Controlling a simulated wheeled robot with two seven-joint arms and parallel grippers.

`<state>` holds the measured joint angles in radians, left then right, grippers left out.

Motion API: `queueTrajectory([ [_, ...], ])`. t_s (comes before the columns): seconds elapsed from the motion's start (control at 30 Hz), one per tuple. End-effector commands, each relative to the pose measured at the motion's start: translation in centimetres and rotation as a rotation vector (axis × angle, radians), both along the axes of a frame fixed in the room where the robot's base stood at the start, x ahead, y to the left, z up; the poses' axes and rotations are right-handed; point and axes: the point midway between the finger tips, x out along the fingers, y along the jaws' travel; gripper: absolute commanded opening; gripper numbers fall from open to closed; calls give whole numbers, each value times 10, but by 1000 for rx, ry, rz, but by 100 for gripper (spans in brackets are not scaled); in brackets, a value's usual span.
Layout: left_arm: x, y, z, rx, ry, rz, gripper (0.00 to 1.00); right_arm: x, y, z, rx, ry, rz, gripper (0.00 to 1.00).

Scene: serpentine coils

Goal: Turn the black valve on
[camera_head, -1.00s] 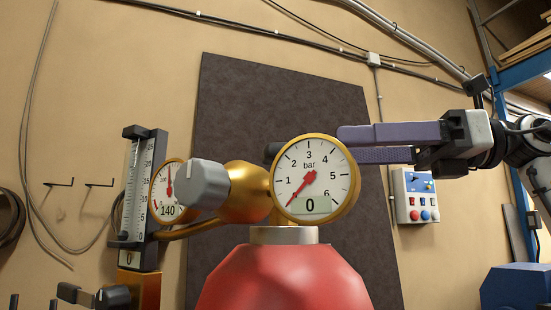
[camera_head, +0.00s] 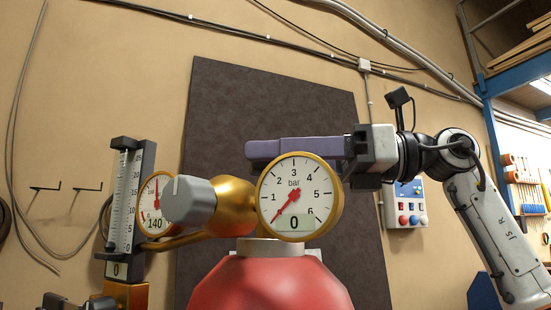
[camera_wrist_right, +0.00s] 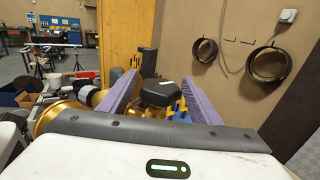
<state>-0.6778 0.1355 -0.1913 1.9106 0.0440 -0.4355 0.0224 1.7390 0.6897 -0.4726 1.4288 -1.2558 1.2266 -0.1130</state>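The black valve is a dark knob (camera_wrist_right: 160,93) with a white mark, seen in the right wrist view between my two purple fingers. In the head view it is hidden behind the fingers and the pressure gauge (camera_head: 312,190). My right gripper (camera_head: 250,150) reaches in from the right behind the top of that gauge, above the red cylinder (camera_head: 270,285). The right wrist view shows the fingers (camera_wrist_right: 158,82) apart, one on each side of the knob. I cannot tell whether they touch it. My left gripper is not clearly in view.
A grey knob (camera_head: 188,201) on a brass body sticks out left of the gauge, beside a second gauge (camera_head: 154,212). A flowmeter (camera_head: 125,205) stands at the left. A dark panel (camera_head: 215,110) is behind. A control box (camera_head: 405,208) hangs on the wall at right.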

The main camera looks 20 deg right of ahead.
Motion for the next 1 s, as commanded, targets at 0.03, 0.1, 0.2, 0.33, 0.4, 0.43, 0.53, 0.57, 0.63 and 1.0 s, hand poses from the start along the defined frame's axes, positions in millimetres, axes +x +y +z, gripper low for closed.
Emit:
queueTrajectory([
  [0.03,0,0,0,0,0,0,31,0,0,0,0,0,0,48],
  [0.1,0,0,0,0,1,0,31,0,0,0,0,0,0,36],
  [0.2,-1,0,-1,0,2,1,31,0,0,0,0,0,0,22],
  [0.33,-3,0,4,1,7,0,31,1,0,2,-1,5,17,22],
  [0.4,-5,0,13,1,10,0,31,2,0,4,-2,10,50,22],
  [0.43,-5,0,18,1,11,1,31,2,0,5,-2,10,70,22],
  [0.53,-6,0,37,1,13,0,31,4,0,8,2,15,176,22],
  [0.57,-6,0,39,1,12,1,31,4,0,6,3,14,216,22],
  [0.63,-6,0,39,0,9,0,31,3,0,3,3,8,283,22],
  [1.0,-7,1,34,1,14,0,31,2,-1,1,2,-1,399,22],
])
